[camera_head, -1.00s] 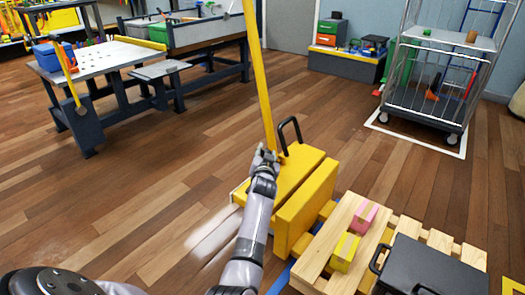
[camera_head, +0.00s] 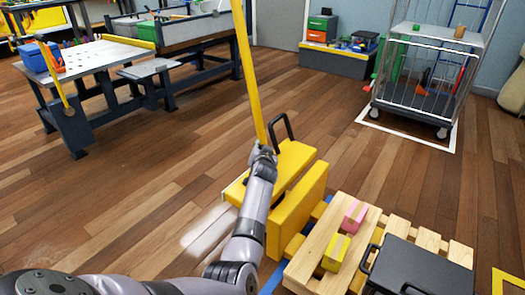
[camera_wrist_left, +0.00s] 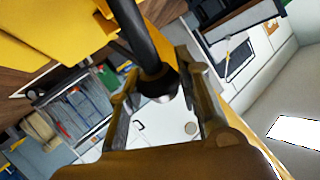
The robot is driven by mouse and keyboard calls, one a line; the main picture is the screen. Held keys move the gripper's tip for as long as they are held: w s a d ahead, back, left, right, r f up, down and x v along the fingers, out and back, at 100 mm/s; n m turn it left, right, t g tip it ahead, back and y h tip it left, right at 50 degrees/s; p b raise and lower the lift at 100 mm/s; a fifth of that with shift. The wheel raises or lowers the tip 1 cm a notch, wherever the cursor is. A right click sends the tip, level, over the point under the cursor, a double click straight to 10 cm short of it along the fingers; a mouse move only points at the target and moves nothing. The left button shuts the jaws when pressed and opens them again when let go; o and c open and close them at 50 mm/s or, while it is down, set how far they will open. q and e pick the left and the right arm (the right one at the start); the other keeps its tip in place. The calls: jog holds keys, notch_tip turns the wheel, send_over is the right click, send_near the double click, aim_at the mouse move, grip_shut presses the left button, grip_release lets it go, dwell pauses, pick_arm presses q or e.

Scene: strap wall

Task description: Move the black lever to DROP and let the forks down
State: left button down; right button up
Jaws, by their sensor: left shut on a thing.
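A yellow pallet truck (camera_head: 300,207) stands on the floor in the middle of the head view, with a yellow pole (camera_head: 247,75) rising from it. A black curved bar (camera_head: 280,126) stands up beside the pole's foot. My left gripper (camera_head: 262,150) is at the foot of the pole, on the truck's near side. In the left wrist view, the black lever (camera_wrist_left: 143,42) has a rounded end that lies between the fingers of my left gripper (camera_wrist_left: 163,100), which is shut on it. The forks are mostly hidden under the wooden pallet (camera_head: 315,243). No DROP mark is readable. My right gripper is out of view.
The pallet carries a pink block (camera_head: 355,214), a yellow block (camera_head: 336,253) and a black case (camera_head: 420,270). A wire cage trolley (camera_head: 415,95) stands at the back right. A workbench (camera_head: 90,58) is at the back left. The wooden floor left of the truck is clear.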

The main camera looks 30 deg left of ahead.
pick_arm(q)
jog(key=c, duration=1.2)
grip_release()
jog(key=shift+w, duration=0.1)
jog(key=shift+o, duration=0.2)
jog(key=v, duration=0.7)
jog(key=shift+d, duration=0.2)
jog(key=shift+r, duration=0.15)
